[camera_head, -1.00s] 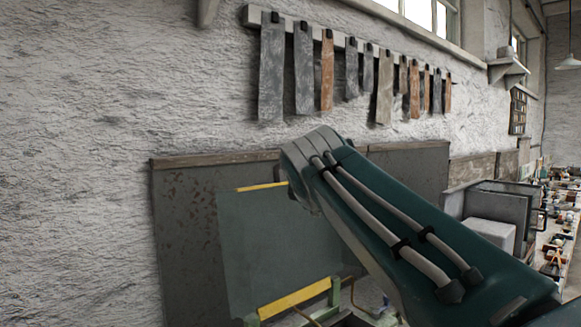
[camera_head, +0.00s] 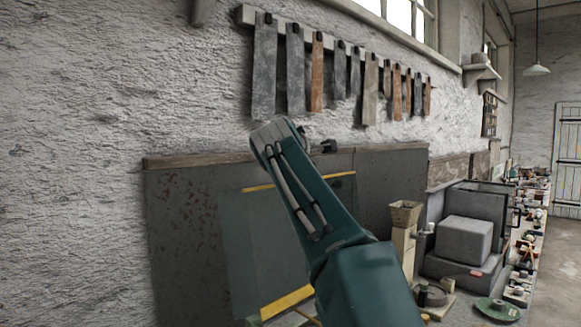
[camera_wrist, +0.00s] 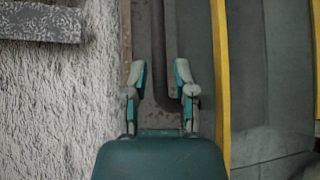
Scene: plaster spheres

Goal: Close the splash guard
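The splash guard (camera_head: 245,240) is a see-through grey-green panel with yellow strips along its top and bottom. It stands in front of the dark backboard in the head view, and my arm covers its middle. In the wrist view a yellow edge strip (camera_wrist: 222,90) runs up and down just right of my gripper (camera_wrist: 160,78), with a grey panel beyond it. My gripper's two teal-tipped fingers are apart with nothing between them. In the head view my gripper is mostly hidden behind my arm, near the top of the backboard.
The dark backboard (camera_head: 180,230) stands against the rough white wall. Strips hang from a rail (camera_head: 350,45) above. To the right are a hopper-topped stand (camera_head: 404,225), a grey block (camera_head: 465,240) and a crowded bench (camera_head: 525,250). Floor shows at the far right.

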